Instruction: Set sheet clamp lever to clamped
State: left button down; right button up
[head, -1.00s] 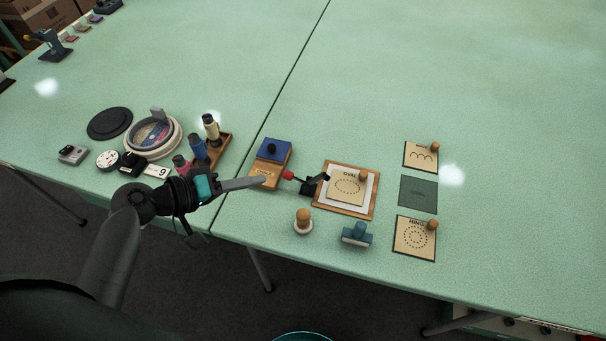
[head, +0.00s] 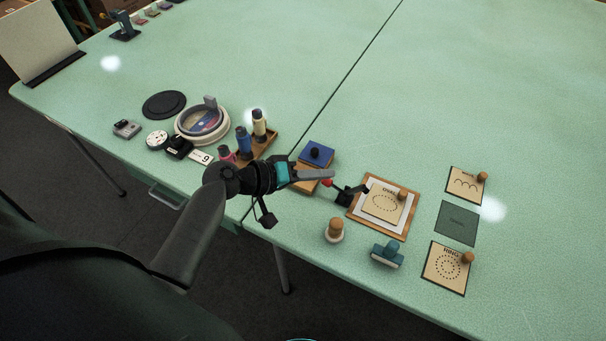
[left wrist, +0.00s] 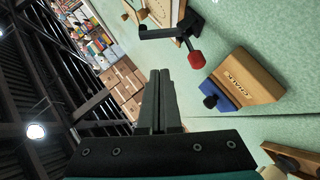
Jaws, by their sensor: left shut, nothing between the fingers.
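The sheet clamp (head: 348,194) is a small black device at the left edge of a wooden board (head: 361,219). My right gripper is not in view.
A blue-topped chalk block (head: 317,152) stands beside the clamp, partly behind my left gripper. A thread-cone rack (head: 262,146) is farther left. A wooden-handled stamp (head: 334,231) and a teal-handled tool (head: 387,254) stand in front. The table's far right is clear.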

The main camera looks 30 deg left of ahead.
pick_arm(q)
jog(key=d, duration=0.1)
jog(key=w+d+f, duration=0.1)
jog(key=d+f, duration=0.1)
jog(key=shift+w+d+f, duration=0.2)
jog(key=shift+w, duration=0.05)
jog(key=shift+d+f, duration=0.45)
jog(key=shift+d, duration=0.2)
jog(key=shift+d+r+p, duration=0.1)
jog(key=shift+p, duration=0.35)
